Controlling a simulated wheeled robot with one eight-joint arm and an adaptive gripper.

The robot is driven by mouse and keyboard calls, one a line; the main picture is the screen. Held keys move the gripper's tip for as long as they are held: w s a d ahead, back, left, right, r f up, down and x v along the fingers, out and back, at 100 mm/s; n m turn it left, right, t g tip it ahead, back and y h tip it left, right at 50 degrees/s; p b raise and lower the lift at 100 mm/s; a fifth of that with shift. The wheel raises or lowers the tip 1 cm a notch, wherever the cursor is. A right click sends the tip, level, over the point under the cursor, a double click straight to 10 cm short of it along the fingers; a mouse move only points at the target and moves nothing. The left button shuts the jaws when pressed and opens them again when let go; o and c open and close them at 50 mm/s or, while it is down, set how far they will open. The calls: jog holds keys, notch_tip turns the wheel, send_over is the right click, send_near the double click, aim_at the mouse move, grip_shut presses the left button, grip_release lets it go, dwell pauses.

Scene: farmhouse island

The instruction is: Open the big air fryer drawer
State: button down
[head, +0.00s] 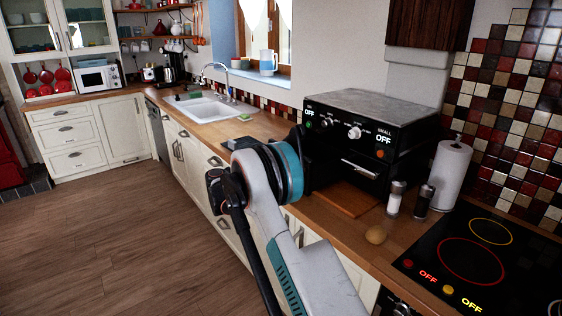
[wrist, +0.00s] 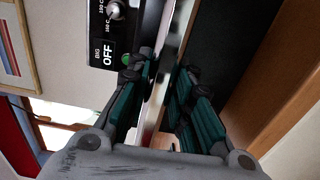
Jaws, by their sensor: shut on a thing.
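In the wrist view the "BIG OFF" panel (wrist: 108,45) is at the upper left. My gripper (wrist: 163,75) is shut on a shiny metal bar, the big drawer handle (wrist: 174,40), with teal fingers on both sides of it.
A wooden board (head: 345,199) lies before the air fryer. The floor (head: 110,235) to the left is clear.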

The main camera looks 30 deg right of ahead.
jog(key=c, duration=1.4)
grip_release()
jog(key=shift+d, duration=0.1)
jog(key=a, duration=1.2)
jog(key=shift+s, duration=0.45)
